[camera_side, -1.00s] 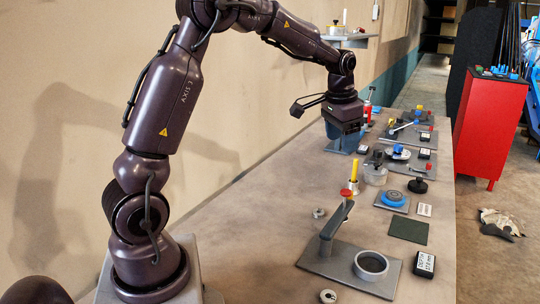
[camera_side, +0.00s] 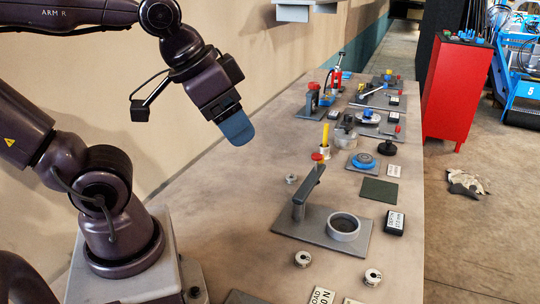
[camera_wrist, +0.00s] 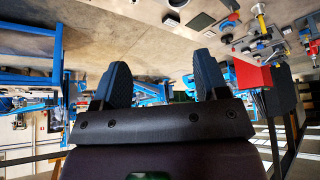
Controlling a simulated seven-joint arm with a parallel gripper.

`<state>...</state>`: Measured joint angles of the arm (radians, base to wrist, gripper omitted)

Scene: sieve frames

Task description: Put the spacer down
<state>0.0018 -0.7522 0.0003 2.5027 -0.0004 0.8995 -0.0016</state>
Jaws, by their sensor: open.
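My gripper (camera_side: 237,128) is raised in the air left of the bench items in the side view, clear of the bench top. In the wrist view its two blue fingers (camera_wrist: 162,82) stand apart with nothing between them. A grey plate (camera_side: 280,218) carries a post with a sideways arm and a grey ring-shaped cup (camera_side: 344,226). Small round metal pieces lie loose on the bench: one behind the plate (camera_side: 291,179), one in front of it (camera_side: 302,259) and one at front right (camera_side: 373,277). I cannot tell which piece is the spacer.
More fixtures crowd the far end. The bench's left part is bare.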

